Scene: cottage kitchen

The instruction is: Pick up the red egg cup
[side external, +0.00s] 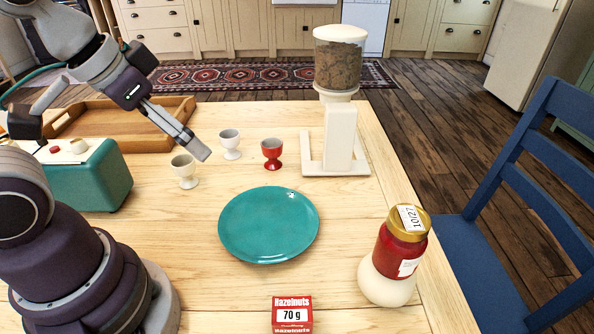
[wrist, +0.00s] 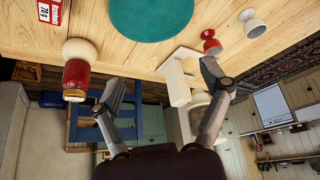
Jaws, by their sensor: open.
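The red egg cup (side external: 272,152) stands upright and apart on the wooden table, just above the teal plate in the side external view. It also shows at the upper right of the wrist view (wrist: 211,41), close to the tip of one finger in the picture. My gripper (side external: 200,150) is above the table, to the left of the red cup and near two pale egg cups. In the wrist view my gripper (wrist: 160,80) has its two fingers spread wide, with nothing held between them.
A white egg cup (side external: 230,143) and a cream egg cup (side external: 185,170) stand left of the red one. A teal plate (side external: 268,224) lies in front. A food dispenser (side external: 340,135) stands right. A toaster (side external: 88,178), wooden tray (side external: 120,128), jar (side external: 398,245) and hazelnut box (side external: 292,314) surround.

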